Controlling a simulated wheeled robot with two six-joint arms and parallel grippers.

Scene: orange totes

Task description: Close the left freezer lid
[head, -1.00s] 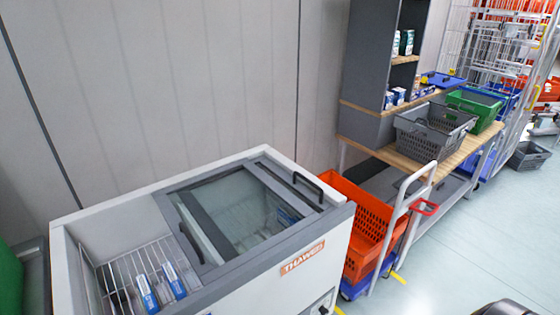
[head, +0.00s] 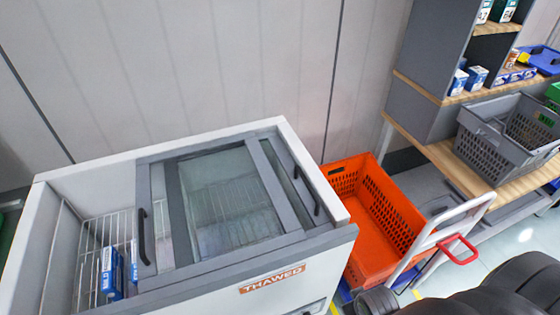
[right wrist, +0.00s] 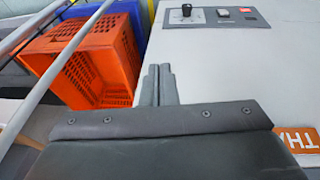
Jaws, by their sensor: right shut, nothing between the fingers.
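The white chest freezer (head: 110,163) with a THAWED label fills the lower left of the head view. Its left part is open, showing a wire basket and blue-white boxes (head: 112,272) inside. The grey-framed left glass lid (head: 176,215) is slid to the right and overlaps the right lid (head: 280,185). A black handle (head: 142,237) stands at its left edge; another handle (head: 306,191) is at the right end. My right gripper (right wrist: 158,72) is shut and empty in the right wrist view, in front of the freezer's side panel. My left gripper is not in view.
An orange crate (head: 366,215) on a trolley with a white push bar (head: 440,232) stands right of the freezer. A wooden-topped table (head: 440,160) with a grey basket (head: 482,148) is beyond it. A wall (head: 180,70) runs close behind the freezer.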

